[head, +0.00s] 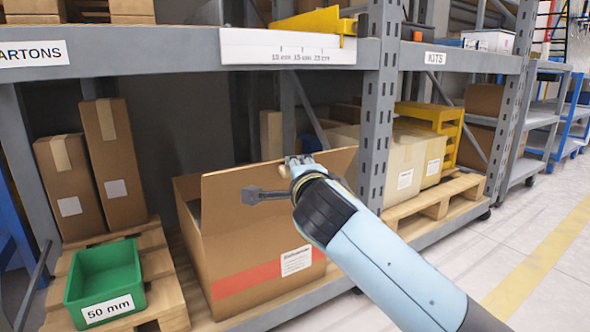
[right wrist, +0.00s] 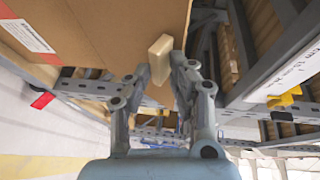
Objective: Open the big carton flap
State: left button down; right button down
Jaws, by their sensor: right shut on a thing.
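The big brown carton (head: 265,258), with a red stripe and a white label, sits on the lower shelf. Its near flap (head: 235,190) stands up from the front side, roughly upright. A dark gap behind its left end shows part of the inside. My right gripper (head: 292,163) is at the flap's upper edge. In the right wrist view, a beige tab (right wrist: 160,57) on the cardboard lies between the fingers of my right gripper (right wrist: 165,75), which is shut on it. My arm hides part of the carton's right side. My left gripper is not in view.
A green bin (head: 107,270) marked 50 mm stands on a pallet to the left, with two tall cartons (head: 90,165) behind. A shelf beam (head: 190,45) runs above the carton. A grey upright (head: 378,115) stands close on the right. The right aisle floor (head: 525,245) is clear.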

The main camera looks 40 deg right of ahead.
jog(key=shift+s+f, duration=0.2)
jog(key=shift+f, duration=0.45)
jog(key=shift+s+f, duration=0.2)
jog(key=shift+f, duration=0.4)
jog(key=c, duration=1.6)
grip_release()
jog(key=shift+o, duration=1.2)
jog(key=shift+w+f, duration=0.15)
jog(key=shift+w, duration=0.05)
jog(key=shift+a, duration=0.1)
jog(key=r+v, duration=0.1)
jog(key=v, duration=0.6)
jog(key=shift+s+r, duration=0.1)
jog(key=shift+r, duration=0.05)
